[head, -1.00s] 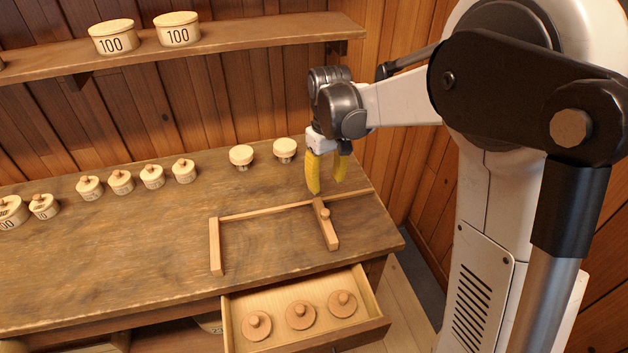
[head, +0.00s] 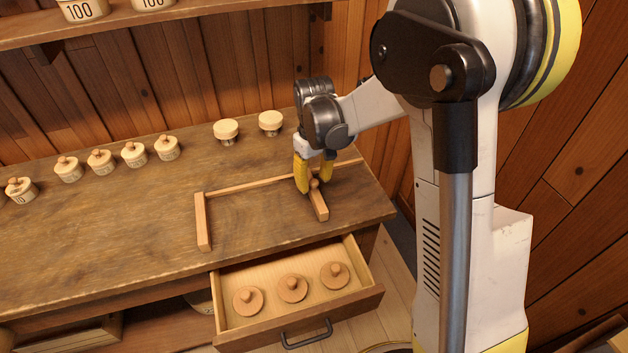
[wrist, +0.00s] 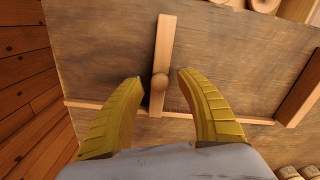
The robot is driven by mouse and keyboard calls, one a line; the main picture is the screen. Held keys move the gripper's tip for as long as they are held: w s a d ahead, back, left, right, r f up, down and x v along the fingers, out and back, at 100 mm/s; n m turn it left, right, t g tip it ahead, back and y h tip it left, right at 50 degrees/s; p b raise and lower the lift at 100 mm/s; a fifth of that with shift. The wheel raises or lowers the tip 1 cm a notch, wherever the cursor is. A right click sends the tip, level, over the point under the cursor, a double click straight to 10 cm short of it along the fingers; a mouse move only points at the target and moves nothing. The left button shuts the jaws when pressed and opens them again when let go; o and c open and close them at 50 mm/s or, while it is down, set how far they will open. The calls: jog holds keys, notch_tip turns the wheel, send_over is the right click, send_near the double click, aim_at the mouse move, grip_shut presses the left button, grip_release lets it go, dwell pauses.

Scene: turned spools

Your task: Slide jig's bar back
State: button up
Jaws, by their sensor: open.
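The jig lies on the bench top. The sliding bar (wrist: 166,45) crosses the rail (wrist: 110,106) there.
An open drawer (head: 299,338) with several knobbed wooden discs (head: 292,288) juts out below the bench front. Several lidded pots (head: 134,153) and two round-topped pieces (head: 226,130) stand along the back. The bench top (head: 120,230) left of the jig is clear.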

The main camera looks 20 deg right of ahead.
grip_shut()
jog(key=d, duration=1.7)
jog(key=shift+d, duration=0.15)
jog(key=shift+c, duration=0.3)
grip_release()
jog(key=shift+d, duration=0.1)
jog(key=shift+o, duration=0.3)
jog(key=shift+d, duration=0.1)
jog(key=shift+r, duration=0.1)
notch_tip(320, 180, up, 12)
